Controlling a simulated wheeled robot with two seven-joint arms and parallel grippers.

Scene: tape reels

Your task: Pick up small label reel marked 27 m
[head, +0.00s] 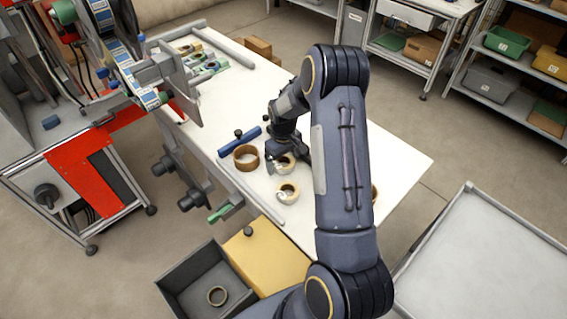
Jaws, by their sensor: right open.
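Several reels lie on the white table (400,160). One small cream reel (285,167) is right at my right gripper (283,157), which partly covers it. My right gripper is open and points down at this reel; I cannot tell whether its fingers touch it. A second cream reel (288,192) lies just in front, with a small pale mark on it. A brown ring-shaped reel (246,157) lies to the left. Another brown reel (374,194) is mostly hidden behind my right arm. No marking is legible, so I cannot tell which reel reads 27 m. My left gripper is not in view.
A blue roller (240,142) and a small black knob lie left of the gripper. A machine (100,70) with a label web stands at left. A grey bin (207,285) holding a ring stands below the table's front edge. The right part of the table is clear.

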